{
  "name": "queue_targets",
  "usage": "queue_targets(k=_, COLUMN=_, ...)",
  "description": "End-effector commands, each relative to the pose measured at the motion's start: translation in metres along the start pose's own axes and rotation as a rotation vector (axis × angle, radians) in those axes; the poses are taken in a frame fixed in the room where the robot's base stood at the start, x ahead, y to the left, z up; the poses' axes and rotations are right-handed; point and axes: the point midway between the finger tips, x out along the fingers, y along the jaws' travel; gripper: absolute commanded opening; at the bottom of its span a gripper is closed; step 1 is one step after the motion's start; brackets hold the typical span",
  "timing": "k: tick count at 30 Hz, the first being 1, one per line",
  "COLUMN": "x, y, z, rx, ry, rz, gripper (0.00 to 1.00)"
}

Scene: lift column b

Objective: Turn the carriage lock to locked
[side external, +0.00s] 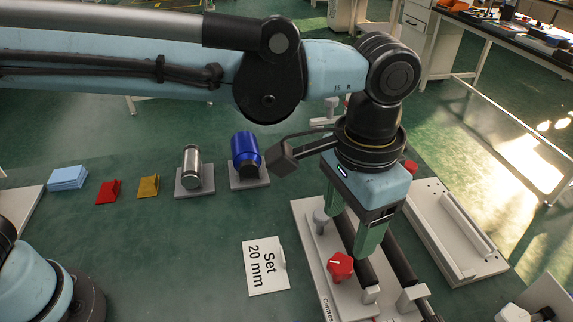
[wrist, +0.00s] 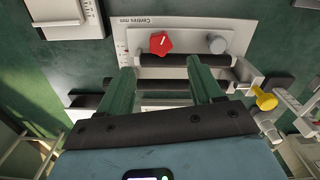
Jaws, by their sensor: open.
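A red lobed knob (side external: 340,266) with a white mark on top sits on a pale plate (side external: 305,215) of a fixture with dark rails. The knob also shows in the wrist view (wrist: 160,43), near lettering that reads "Centres mm". A grey round knob (wrist: 217,44) is on the same plate, to the right in the wrist view. I cannot tell from any label which knob is the carriage lock. My gripper (side external: 346,240), with green fingers, is open and empty above the fixture. In the wrist view the fingertips (wrist: 160,62) are just short of the red knob, apart from it.
A card (side external: 265,266) reading "Set 20 mm" lies left of the fixture. Another pale fixture (side external: 460,240) is at the right. A yellow knob (wrist: 265,100) shows in the wrist view.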

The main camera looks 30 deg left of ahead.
Motion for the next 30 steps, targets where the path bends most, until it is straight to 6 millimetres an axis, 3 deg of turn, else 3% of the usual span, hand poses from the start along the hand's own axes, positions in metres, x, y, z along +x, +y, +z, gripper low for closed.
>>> queue_targets(k=9, x=0.056, y=0.000, z=0.000, rx=0.002, ry=0.001, rz=0.000, gripper=0.65)
queue_targets(k=15, x=0.082, y=0.000, z=-0.001, rx=0.002, ry=0.001, rz=0.001, gripper=0.65)
queue_targets(k=29, x=0.092, y=0.000, z=0.000, rx=0.003, ry=0.001, rz=0.001, gripper=0.65)
queue_targets(k=30, x=0.092, y=0.000, z=0.000, rx=0.003, ry=0.001, rz=0.001, gripper=0.59)
